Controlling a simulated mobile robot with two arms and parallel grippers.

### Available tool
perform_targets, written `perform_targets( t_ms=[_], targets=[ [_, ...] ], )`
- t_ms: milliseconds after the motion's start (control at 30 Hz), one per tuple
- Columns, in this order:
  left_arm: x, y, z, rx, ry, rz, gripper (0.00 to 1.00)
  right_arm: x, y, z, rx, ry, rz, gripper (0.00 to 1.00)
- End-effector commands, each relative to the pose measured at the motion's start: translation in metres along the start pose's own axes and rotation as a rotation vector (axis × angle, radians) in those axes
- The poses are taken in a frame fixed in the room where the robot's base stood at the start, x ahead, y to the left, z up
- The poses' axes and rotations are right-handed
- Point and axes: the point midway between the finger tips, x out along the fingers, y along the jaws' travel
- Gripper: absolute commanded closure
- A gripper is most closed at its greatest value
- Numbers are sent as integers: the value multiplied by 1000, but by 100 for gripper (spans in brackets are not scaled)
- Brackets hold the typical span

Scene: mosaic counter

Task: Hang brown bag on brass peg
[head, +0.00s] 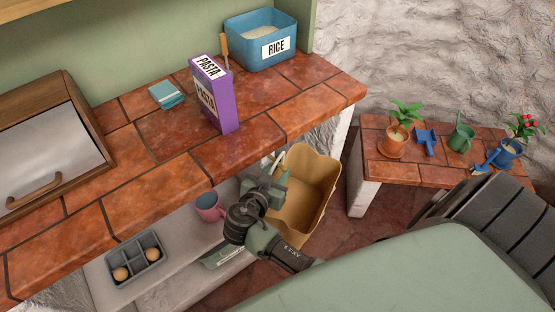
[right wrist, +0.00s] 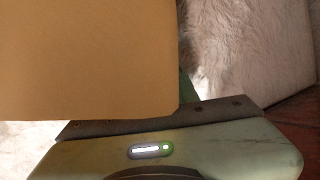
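The brown bag (head: 312,190) is an open-topped tan bag, tilted beside the end of the counter in the head view. In the right wrist view the bag (right wrist: 90,60) fills the upper left, very close to the camera. My right gripper (head: 279,172) is at the bag's left upper edge and appears shut on it; its fingertips are mostly hidden. A small pale piece shows under the counter edge just above the gripper. I cannot tell whether it is the brass peg or whether the bag touches it. My left gripper is not in view.
The tiled counter (head: 165,130) overhangs a lower shelf with a pink mug (head: 209,207) and an egg tray (head: 134,262). A purple pasta box (head: 213,97) stands near the counter's front edge. A low tiled bench (head: 372,150) with plants stands at right.

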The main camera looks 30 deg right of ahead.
Motion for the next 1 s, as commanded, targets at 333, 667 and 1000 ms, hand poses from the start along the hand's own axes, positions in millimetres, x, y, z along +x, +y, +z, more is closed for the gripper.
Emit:
perform_targets(
  t_ms=[333,667,1000],
  targets=[
    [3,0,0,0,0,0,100,-12,-2,2,2,-1,-6,67],
    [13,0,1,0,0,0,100,-66,0,2,1,-3,-3,67],
    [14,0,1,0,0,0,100,-79,0,0,0,0,-1,67]
  ],
)
